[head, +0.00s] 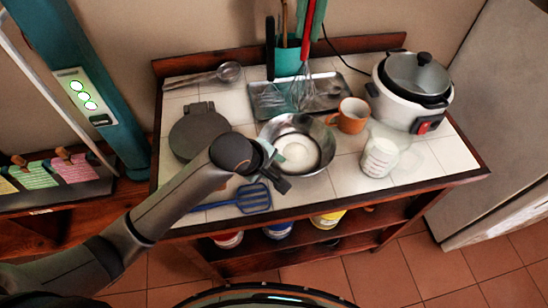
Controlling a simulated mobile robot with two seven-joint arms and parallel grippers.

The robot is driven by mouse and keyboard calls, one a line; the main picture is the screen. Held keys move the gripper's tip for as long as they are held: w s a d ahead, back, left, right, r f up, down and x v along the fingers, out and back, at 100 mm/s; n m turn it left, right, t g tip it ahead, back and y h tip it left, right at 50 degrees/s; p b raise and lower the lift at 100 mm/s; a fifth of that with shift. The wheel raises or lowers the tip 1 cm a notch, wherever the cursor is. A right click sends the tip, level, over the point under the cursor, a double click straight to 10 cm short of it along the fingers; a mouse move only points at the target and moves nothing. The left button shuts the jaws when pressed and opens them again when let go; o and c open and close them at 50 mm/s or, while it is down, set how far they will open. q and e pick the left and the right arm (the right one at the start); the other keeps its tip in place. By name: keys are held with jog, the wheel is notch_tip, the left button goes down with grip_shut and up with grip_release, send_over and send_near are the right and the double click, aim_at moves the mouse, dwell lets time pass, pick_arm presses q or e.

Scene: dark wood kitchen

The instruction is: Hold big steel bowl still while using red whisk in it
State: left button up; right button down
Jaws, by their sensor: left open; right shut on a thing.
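The big steel bowl (323,137) sits upright on the white-tiled top, with a pale round patch inside. My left gripper (277,170) is open at the bowl's near left rim. Its wrist hides part of that side, and I cannot tell whether a finger touches the rim. The red whisk (306,48) shows at the back by the teal utensil cup (286,65). Its red handle is up and its wires point down over the metal tray, apart from the bowl. What supports it is unclear. I cannot make out my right gripper.
An orange mug (352,116) and a white measuring cup (379,158) stand right of the bowl. A rice cooker (411,95) is at the back right. A dark round appliance (195,133) lies left. A blue slotted turner (254,198) lies near the front edge. The metal tray (335,83) is behind.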

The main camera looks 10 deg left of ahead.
pick_arm(q)
jog(key=shift+c, duration=0.3)
grip_shut()
dwell(1.2)
jog(key=shift+f, duration=0.1)
jog(key=shift+s, duration=0.1)
pick_arm(e)
jog(key=s+d+f+y, duration=0.1)
jog(key=d+f+y, duration=0.2)
jog(key=f, duration=1.1)
jog(key=shift+d+f, duration=0.4)
jog(key=shift+d, duration=0.15)
